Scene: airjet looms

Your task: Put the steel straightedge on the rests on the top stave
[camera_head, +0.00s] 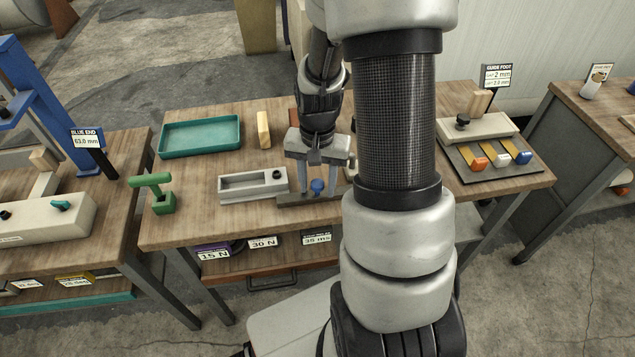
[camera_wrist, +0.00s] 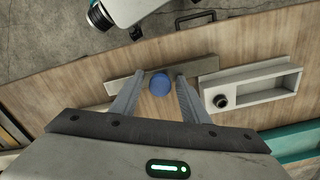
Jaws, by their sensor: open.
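A grey steel bar with a blue knob, seemingly the straightedge (camera_head: 291,199), lies on the middle wooden table. In the wrist view the straightedge (camera_wrist: 207,67) runs crosswise beyond my fingers, its blue knob (camera_wrist: 159,85) between them. My gripper (camera_head: 320,184) points down over it, open, with one finger on each side of the knob. In the wrist view my gripper (camera_wrist: 160,78) shows small gaps between fingers and knob. My arm hides part of the bar's right side in the head view. I cannot make out the top stave or its rests.
A pale slotted block (camera_head: 253,184) stands just left of the bar. A green tool (camera_head: 160,194), a teal tray (camera_head: 200,136) and a wooden block (camera_head: 264,130) share the table. A guide-foot fixture (camera_head: 476,127) stands right. A blue frame (camera_head: 48,105) rises at left.

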